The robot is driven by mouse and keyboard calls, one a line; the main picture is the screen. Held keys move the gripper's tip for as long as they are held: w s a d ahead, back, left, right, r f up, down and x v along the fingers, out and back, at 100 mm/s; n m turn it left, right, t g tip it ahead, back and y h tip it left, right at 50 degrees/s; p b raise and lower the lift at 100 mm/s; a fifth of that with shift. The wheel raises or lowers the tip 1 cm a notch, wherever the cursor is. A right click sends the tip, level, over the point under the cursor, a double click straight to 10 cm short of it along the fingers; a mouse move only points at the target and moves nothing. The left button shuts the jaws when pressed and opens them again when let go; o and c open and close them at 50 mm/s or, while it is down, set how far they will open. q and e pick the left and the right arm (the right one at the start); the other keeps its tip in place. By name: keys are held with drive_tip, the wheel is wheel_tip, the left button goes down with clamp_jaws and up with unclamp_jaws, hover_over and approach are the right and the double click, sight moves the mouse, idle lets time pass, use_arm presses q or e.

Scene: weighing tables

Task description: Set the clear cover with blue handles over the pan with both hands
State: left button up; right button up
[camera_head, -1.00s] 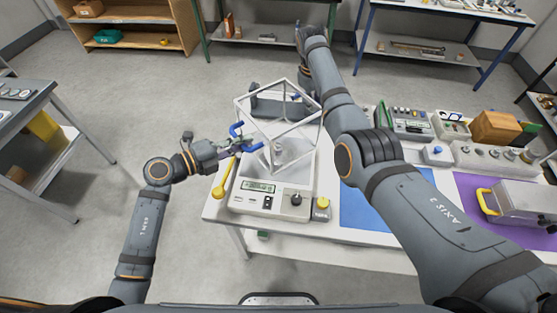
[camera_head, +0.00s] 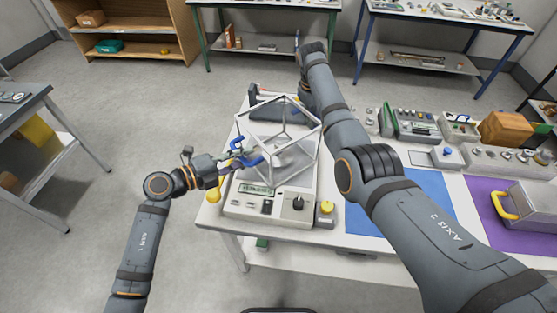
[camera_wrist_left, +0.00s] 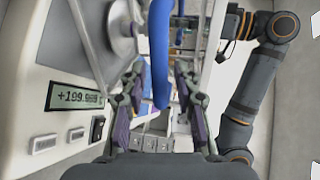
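The clear cover (camera_head: 319,128), a box with pale edges, sits tilted over the pan end of the white scale (camera_head: 230,208). Its near blue handle (camera_head: 249,161) is on the left side. My left gripper (camera_head: 232,160) is at that handle. In the left wrist view the blue handle (camera_wrist_left: 160,45) lies between the two fingers (camera_wrist_left: 160,100), which stand apart with gaps beside it. The round metal pan (camera_wrist_left: 122,30) shows at upper left there. A grey shape shows dimly through the cover. My right arm reaches past the cover's far side; its fingertips are hidden.
The scale's display (camera_head: 257,189) is lit. A blue mat (camera_head: 425,190), a purple mat (camera_head: 530,240) with a yellow-handled metal box (camera_head: 532,205), and several instruments fill the table's right side.

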use_arm(q)
drive_tip(key=o, duration=0.8)
use_arm(e)
drive_tip(key=shift+s+a, duration=0.1)
use_arm(q)
drive_tip(key=v, duration=0.7)
drive_tip(key=shift+a, duration=0.15)
drive_tip(key=shift+s+r, duration=0.1)
drive_tip(key=shift+s, duration=0.05)
use_arm(e)
drive_tip(key=o, duration=0.8)
wheel_tip(320, 180, up, 10)
drive_tip(key=shift+f, duration=0.1)
